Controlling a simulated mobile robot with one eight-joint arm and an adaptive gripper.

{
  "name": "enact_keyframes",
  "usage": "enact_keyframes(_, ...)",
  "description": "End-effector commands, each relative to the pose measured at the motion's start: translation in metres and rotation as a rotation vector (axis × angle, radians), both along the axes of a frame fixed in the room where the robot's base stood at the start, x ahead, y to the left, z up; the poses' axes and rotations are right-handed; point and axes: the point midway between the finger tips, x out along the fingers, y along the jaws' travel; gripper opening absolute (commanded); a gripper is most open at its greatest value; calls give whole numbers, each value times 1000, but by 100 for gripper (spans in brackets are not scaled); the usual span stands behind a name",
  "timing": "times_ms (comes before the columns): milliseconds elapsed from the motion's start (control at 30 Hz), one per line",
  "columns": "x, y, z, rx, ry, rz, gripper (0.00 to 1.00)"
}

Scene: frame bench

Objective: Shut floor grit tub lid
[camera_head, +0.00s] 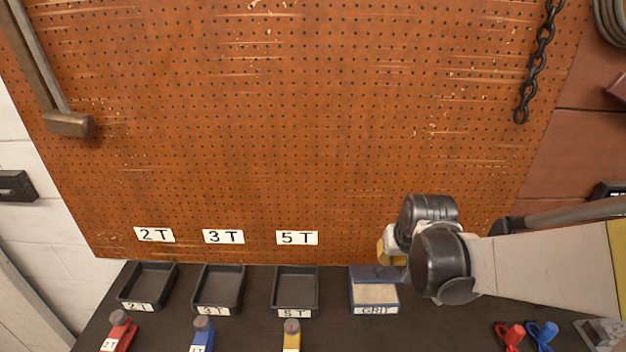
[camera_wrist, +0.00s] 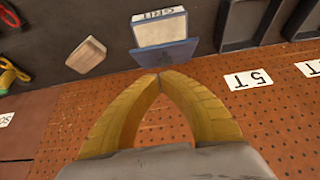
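The grit tub (camera_head: 375,297) stands on the dark bench at the foot of the pegboard, with a GRIT label on its front and pale grit showing inside. Its blue lid (camera_head: 372,273) is open at the back of the tub. In the wrist view the tub (camera_wrist: 160,31) is at the top and the blue lid (camera_wrist: 165,54) lies on the pegboard side. My gripper (camera_wrist: 161,77) has its yellow fingertips together with nothing between them. The tips appear close to the lid's edge; I cannot tell if they touch. In the head view my wrist hides most of the fingers.
Black trays labelled 2T (camera_head: 148,285), 3T (camera_head: 218,289) and 5T (camera_head: 295,290) stand left of the tub. Red (camera_head: 509,335) and blue (camera_head: 542,334) items lie at right. A wooden block (camera_wrist: 86,55) shows in the wrist view. A chain (camera_head: 536,60) hangs on the pegboard.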

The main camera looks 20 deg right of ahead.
Motion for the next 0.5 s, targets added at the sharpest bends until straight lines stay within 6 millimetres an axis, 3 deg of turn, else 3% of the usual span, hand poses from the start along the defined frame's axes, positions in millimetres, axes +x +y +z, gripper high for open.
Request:
enact_keyframes(33,19,-4,30,15,52,0,0)
enact_keyframes(100,35,-9,51,32,119,-1,0)
enact_keyframes(200,48,-12,68,47,180,-2,0)
enact_keyframes(333,53,-13,63,52,201,-4,0)
enact_keyframes(500,59,-15,34,52,200,-3,0)
